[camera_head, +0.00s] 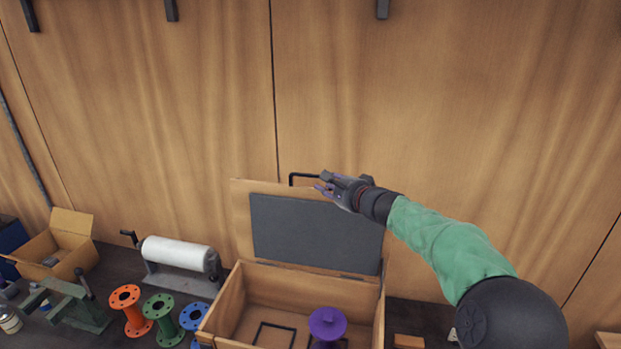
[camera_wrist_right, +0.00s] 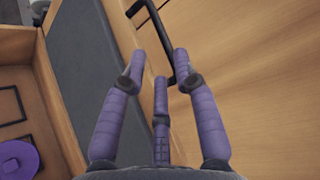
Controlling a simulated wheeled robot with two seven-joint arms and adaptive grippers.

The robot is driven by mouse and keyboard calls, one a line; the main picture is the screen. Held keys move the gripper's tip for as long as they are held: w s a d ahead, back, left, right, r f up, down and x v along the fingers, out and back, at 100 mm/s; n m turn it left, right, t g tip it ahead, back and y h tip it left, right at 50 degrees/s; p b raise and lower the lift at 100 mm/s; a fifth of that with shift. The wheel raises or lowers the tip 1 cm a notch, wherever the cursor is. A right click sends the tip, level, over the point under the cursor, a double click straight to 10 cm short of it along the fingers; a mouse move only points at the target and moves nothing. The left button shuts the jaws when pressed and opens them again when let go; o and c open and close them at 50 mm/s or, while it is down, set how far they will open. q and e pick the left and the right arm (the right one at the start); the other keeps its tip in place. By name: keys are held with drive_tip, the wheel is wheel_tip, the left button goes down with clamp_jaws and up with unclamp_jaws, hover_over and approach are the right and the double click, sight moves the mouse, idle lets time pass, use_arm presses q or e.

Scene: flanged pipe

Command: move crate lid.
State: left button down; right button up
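The wooden crate (camera_head: 310,289) stands open in the lower middle of the head view. Its lid (camera_head: 315,232), with a dark grey inner panel, stands raised at the back of the crate, near the wall. A black bar handle (camera_head: 291,180) sits at the lid's top edge; it also shows in the right wrist view (camera_wrist_right: 181,55). My right gripper (camera_head: 325,186) is at the lid's top edge beside the handle. In the right wrist view its purple fingers (camera_wrist_right: 160,72) are spread apart, with the handle near their tips. My left gripper is out of view.
A purple flanged piece (camera_head: 327,323) stands in the crate beside a black square frame (camera_head: 274,334). Orange (camera_head: 132,312), green (camera_head: 163,318) and blue (camera_head: 193,317) flanged pieces and a white roll (camera_head: 178,253) stand left. An open cardboard box (camera_head: 70,240) is farther left.

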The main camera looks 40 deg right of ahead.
drive_tip(key=p+x, duration=0.2)
drive_tip(key=x, duration=0.6)
drive_tip(key=shift+w+d+f, duration=0.1)
drive_tip(key=shift+w+f, duration=0.05)
drive_tip(key=shift+w, duration=0.2)
clamp_jaws()
